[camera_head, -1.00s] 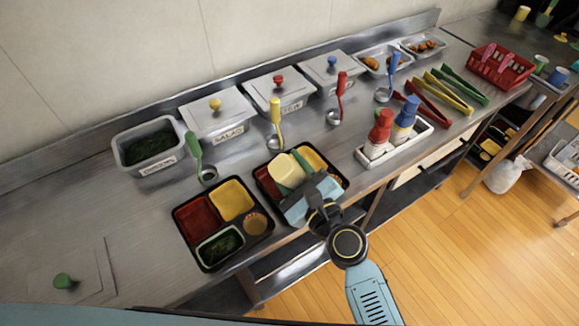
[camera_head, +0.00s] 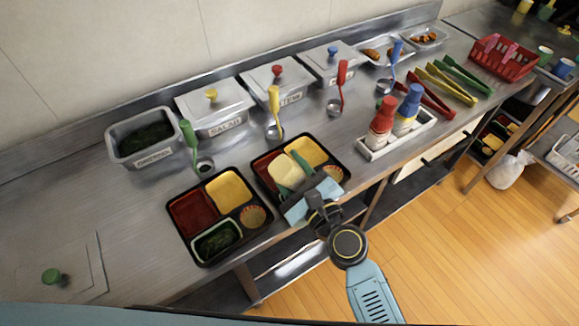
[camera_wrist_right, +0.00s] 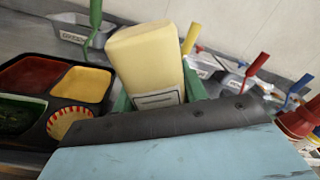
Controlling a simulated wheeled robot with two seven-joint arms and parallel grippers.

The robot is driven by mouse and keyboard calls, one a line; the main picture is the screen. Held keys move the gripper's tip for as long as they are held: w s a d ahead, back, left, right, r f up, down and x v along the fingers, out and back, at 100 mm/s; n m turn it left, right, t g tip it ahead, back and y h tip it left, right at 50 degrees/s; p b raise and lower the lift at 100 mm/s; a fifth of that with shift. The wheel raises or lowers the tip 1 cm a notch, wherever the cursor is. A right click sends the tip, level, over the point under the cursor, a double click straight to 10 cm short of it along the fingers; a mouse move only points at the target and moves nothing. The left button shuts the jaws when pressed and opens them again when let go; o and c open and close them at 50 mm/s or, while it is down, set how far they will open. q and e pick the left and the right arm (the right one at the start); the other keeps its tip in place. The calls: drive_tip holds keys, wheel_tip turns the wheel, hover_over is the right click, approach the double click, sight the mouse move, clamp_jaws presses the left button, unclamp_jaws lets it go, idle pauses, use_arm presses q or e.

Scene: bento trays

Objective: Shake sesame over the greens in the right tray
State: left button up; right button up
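My right gripper (camera_head: 294,176) is shut on a cream-coloured shaker (camera_head: 287,171), gripped between green fingers. It holds the shaker above the right black tray (camera_head: 254,165). In the right wrist view the shaker (camera_wrist_right: 146,62) fills the middle, with a pale label low on its side. The right tray shows red and yellow compartments at the back. The left tray (camera_head: 169,207) has red and yellow compartments, a dish of greens (camera_head: 216,240) and a small round cup. My left gripper is out of view.
Lidded bins (camera_head: 215,108) and an open bin of dark greens (camera_head: 113,142) stand along the back, with coloured ladles in front. A white caddy (camera_head: 368,153) with a red-topped and a blue-topped bottle stands right of the trays. Tongs (camera_head: 430,100) lie beyond. The counter at left is mostly clear.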

sight(289, 160)
drive_tip(key=shift+r, duration=0.15)
wheel_tip(289, 160, up, 3)
drive_tip(key=p, duration=0.4)
drive_tip(key=shift+r, duration=0.2)
drive_tip(key=shift+f+b, duration=1.75)
wheel_tip(289, 160, up, 4)
drive_tip(key=p, duration=0.3)
drive_tip(key=shift+f+p, duration=0.15)
drive_tip(key=shift+p, duration=0.25)
drive_tip(key=shift+f, duration=0.1)
drive_tip(key=shift+f, duration=0.15)
